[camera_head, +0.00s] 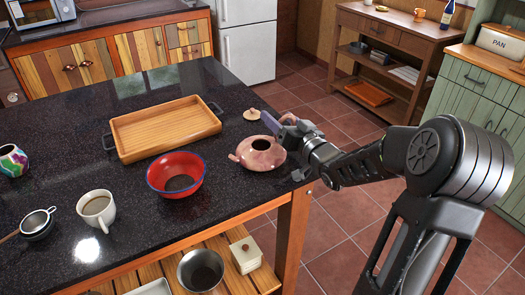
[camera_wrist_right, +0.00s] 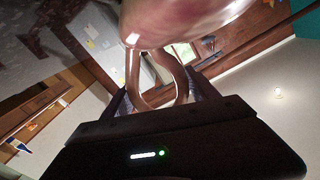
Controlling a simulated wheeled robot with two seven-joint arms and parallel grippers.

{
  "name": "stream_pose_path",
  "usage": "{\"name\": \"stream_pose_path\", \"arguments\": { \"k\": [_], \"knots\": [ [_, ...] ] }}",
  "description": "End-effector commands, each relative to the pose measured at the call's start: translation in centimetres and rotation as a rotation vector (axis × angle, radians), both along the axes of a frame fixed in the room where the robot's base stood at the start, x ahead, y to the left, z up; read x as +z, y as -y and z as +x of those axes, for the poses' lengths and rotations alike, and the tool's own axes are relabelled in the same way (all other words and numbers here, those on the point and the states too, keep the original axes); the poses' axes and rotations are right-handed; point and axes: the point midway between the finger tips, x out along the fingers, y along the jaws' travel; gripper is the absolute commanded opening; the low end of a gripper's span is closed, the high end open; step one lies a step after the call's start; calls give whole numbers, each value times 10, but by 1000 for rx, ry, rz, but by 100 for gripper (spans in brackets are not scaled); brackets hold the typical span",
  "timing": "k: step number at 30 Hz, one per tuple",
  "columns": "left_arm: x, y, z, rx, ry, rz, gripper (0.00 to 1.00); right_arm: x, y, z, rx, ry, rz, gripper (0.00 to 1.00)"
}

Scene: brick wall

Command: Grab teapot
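The pinkish-brown teapot (camera_head: 258,158) stands upright near the right edge of the dark counter, its spout toward the left and its top opening dark. Its small round lid (camera_head: 252,114) lies on the counter behind it. My right gripper (camera_head: 279,122) is at the teapot's far right side, by the handle. In the right wrist view the teapot's body (camera_wrist_right: 190,22) fills the top, and its looped handle (camera_wrist_right: 136,78) reaches down between the two spread fingers (camera_wrist_right: 158,97). Firm contact is not clear. My left gripper is not in view.
A red bowl (camera_head: 162,184) stands left of the teapot. A wooden tray (camera_head: 160,133) with dark handles lies behind the bowl. A coffee cup (camera_head: 97,210), a strainer (camera_head: 38,222) and a colourful cup (camera_head: 12,160) stand at the left. The counter's right edge is close to the teapot.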

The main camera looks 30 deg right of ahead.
Motion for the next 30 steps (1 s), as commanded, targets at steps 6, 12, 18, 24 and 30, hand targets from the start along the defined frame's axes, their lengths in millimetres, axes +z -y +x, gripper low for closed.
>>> {"name": "stream_pose_path", "arguments": {
  "k": [6, 12, 18, 24, 30],
  "knots": [
    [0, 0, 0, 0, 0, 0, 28, 0, 0, 0, 0, 0, 0, 49],
    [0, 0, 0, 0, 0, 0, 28, 0, 0, 0, 0, 0, 0, 33],
    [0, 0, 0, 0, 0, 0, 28, 0, 0, 0, 0, 0, 0, 16],
    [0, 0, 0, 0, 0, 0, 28, 0, 0, 0, 1, 0, 0, 0],
    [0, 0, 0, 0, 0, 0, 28, 0, 0, 0, 1, 0, 0, 0]
  ]
}}
